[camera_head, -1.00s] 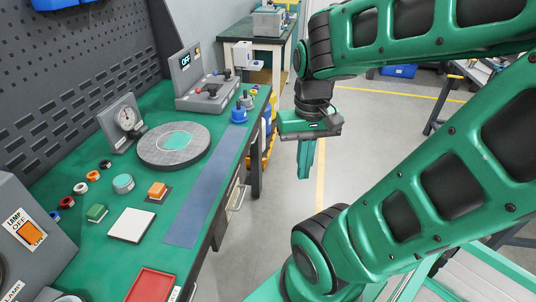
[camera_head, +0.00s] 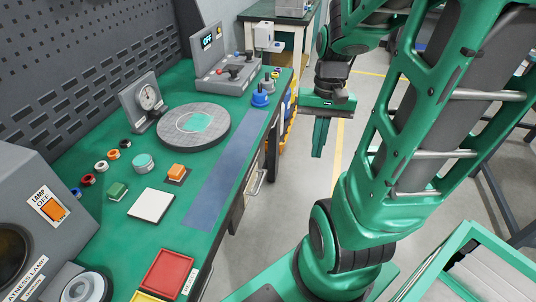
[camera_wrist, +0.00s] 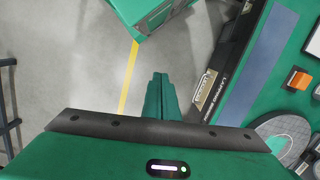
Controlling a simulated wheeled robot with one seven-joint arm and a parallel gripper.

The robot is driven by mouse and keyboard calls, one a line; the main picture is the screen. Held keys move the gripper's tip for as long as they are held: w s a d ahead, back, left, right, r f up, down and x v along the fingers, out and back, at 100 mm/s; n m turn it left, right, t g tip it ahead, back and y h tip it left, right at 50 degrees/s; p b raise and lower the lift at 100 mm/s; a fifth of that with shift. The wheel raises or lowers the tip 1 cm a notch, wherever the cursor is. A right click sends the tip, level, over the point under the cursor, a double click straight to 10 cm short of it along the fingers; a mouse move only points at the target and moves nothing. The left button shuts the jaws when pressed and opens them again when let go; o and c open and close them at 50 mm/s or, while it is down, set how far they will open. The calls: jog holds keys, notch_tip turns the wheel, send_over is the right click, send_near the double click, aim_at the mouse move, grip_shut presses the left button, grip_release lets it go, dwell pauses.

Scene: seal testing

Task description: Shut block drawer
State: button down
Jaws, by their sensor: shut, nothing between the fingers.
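A drawer front with a bar handle (camera_head: 257,184) shows below the bench's right edge in the head view. The bench top hides most of it, and I cannot tell how far the drawer stands out. My gripper (camera_head: 318,155) hangs over the floor to the right of the bench, fingers down, shut and empty. It is apart from the handle. Its green fingers also show together in the wrist view (camera_wrist: 159,77).
The green bench (camera_head: 110,235) carries a round plate (camera_head: 220,137), a grey switch box (camera_head: 225,75), a red tray (camera_head: 165,272) and small coloured parts. Yellow and blue bins (camera_head: 287,115) stand beyond the handle. Clear floor (camera_head: 285,220) lies between bench and arm.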

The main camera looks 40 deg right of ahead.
jog(key=w+d+f+m+t+y, duration=0.25)
jog(key=w+f+m+y, duration=0.3)
jog(key=f, duration=0.45)
jog(key=w+d+f+m+t+y, duration=0.2)
jog(key=w+d+f+m+y, duration=0.3)
jog(key=f, duration=0.5)
jog(key=w+d+f+m+t, duration=0.3)
jog(key=d+f+m+t, duration=0.15)
jog(key=m+t, duration=0.55)
jog(key=w+d+x, duration=0.1)
jog(key=x, duration=1.2)
jog(key=shift+w+r+n+t+h, duration=0.3)
jog(key=shift+r+n+t+h, duration=0.05)
jog(key=shift+r, duration=0.2)
